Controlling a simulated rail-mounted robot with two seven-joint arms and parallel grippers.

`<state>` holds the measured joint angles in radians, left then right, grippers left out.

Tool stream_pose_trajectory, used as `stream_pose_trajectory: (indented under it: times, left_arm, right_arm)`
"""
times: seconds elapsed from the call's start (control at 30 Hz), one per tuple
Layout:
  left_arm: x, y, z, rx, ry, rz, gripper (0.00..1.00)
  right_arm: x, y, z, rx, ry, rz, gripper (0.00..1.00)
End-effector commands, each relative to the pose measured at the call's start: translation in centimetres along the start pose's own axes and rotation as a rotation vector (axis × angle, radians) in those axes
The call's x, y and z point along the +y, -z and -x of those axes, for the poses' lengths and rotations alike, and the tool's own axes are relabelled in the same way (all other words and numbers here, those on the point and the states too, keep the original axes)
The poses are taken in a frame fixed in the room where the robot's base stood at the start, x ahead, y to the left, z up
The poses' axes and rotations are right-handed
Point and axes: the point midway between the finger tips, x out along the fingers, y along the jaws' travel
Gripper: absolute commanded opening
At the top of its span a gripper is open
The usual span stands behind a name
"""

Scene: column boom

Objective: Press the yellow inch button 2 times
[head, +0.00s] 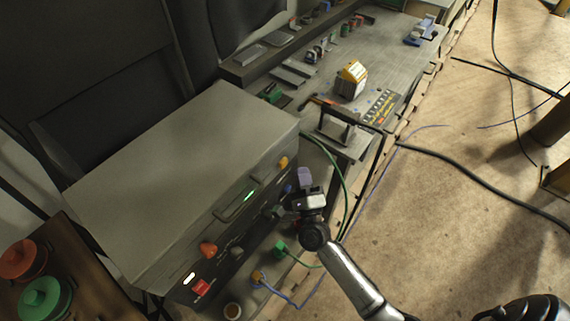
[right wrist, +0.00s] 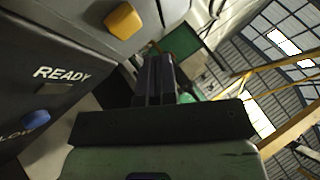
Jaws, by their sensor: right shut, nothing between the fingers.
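The yellow button (head: 282,162) is on the front face of a grey control box (head: 190,170), near its far right end. It shows large in the right wrist view (right wrist: 124,20), at the top. My right gripper (head: 305,178) is in front of that end of the box, a little right of and below the button. Its dark fingers (right wrist: 154,75) are shut and empty, pointing up beside the panel, with a visible gap to the yellow button. My left gripper is in neither view.
A blue button (right wrist: 36,120) sits on the panel near a READY label (right wrist: 62,74). An orange knob (head: 208,250) and a red switch (head: 201,287) are further along the front. A cluttered workbench (head: 390,65) stands beyond. Cables cross the open floor (head: 440,210) at right.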

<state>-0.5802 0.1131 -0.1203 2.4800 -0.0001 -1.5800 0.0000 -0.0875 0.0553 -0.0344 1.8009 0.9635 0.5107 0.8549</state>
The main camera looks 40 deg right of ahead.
Motion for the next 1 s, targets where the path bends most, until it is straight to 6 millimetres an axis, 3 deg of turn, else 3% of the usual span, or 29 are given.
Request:
stream_pose_trajectory:
  times: [0.3, 1.0]
  left_arm:
    - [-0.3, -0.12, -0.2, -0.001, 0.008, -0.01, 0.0]
    - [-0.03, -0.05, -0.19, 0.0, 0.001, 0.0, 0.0]
  right_arm:
    - [0.75, -0.78, -0.99, -0.001, -0.001, 0.0, 0.0]
    - [0.76, -0.81, -1.04, -0.001, -0.001, 0.0, 0.0]
